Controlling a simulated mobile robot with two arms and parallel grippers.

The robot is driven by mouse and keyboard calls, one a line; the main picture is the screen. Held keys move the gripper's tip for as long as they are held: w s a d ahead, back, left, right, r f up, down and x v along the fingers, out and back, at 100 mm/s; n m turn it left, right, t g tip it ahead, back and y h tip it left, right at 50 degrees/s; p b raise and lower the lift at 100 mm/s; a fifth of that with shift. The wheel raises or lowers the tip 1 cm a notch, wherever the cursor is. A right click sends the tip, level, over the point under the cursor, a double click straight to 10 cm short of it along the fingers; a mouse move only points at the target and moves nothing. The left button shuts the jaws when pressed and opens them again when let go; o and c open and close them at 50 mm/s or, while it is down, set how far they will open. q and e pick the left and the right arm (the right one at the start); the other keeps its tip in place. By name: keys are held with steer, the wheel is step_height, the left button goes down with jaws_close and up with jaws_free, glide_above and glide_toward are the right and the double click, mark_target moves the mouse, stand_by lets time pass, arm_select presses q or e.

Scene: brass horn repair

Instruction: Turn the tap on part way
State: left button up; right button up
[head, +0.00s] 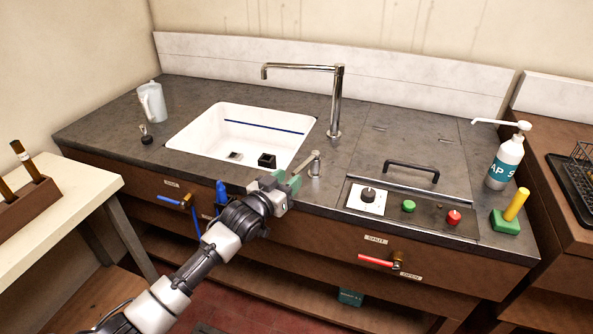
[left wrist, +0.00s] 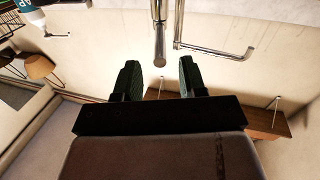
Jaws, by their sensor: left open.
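A small metal post with a lever (head: 315,165) stands on the counter right of the sink, the lever slanting up. My left gripper (head: 287,182) is open and empty at the sink's front right corner, just left of the lever. In the left wrist view, a metal rod, which looks like the lever (left wrist: 159,35), shows beyond and between the two dark fingers (left wrist: 159,72). The tap spout (left wrist: 215,50) shows behind it. My right gripper is out of view.
The white sink (head: 190,135) holds a small dark block (head: 267,160). A panel with green (head: 408,206) and red (head: 453,217) knobs lies right of the lever. A red-handled valve (head: 378,261) below sits between SHUT and OPEN labels. A pitcher (head: 152,102) stands left, a soap bottle (head: 506,162) right.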

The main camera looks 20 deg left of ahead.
mark_target(292, 176)
arm_select(q)
steer(key=shift+x, duration=2.15)
steer(key=shift+c, duration=0.3)
jaws_close()
